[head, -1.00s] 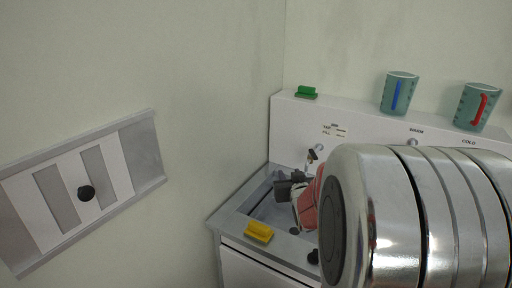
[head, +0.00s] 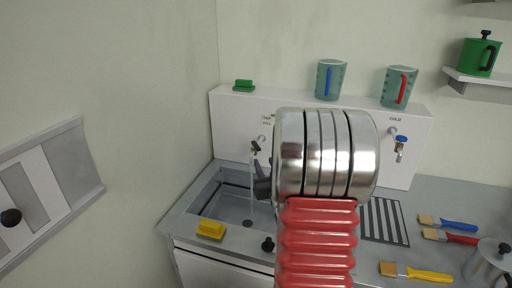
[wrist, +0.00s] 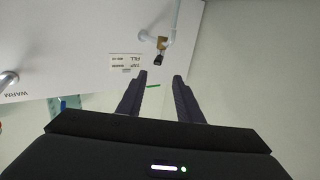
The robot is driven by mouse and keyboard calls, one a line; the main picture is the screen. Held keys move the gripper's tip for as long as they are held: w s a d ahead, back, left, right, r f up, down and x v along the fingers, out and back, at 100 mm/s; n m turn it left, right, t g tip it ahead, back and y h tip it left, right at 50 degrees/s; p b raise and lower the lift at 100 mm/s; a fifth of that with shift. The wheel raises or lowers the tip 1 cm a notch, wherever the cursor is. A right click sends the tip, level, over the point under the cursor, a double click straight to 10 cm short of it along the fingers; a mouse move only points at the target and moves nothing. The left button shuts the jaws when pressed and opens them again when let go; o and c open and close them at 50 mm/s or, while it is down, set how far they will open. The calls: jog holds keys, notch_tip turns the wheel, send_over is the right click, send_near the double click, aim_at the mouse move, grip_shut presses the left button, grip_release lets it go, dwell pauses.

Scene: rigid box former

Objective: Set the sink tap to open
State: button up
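The sink tap (head: 256,147) is on the white back panel above the grey sink basin (head: 228,208). Its small black handle shows in the wrist view (wrist: 158,58), beside a brass body and pale pipe. A thin pale streak (head: 251,178), which looks like running water, drops from the tap toward the basin. My gripper (wrist: 160,77) is open, its two dark fingers apart with nothing between them. The handle lies a little beyond the fingertips, apart from them. In the head view my arm hides most of the gripper.
A yellow sponge-like block (head: 211,229) lies on the sink's front rim. A green block (head: 243,86) and two measuring cups (head: 330,80) (head: 398,87) stand on the ledge. The cold tap (head: 401,146) is at right. Brushes (head: 416,272) lie on the counter.

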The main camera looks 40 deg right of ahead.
aim_at(258, 149)
jog(key=x, duration=1.3)
jog(key=shift+w+d, duration=0.2)
jog(key=shift+c, duration=0.6)
grip_shut()
jog(key=shift+r, duration=0.1)
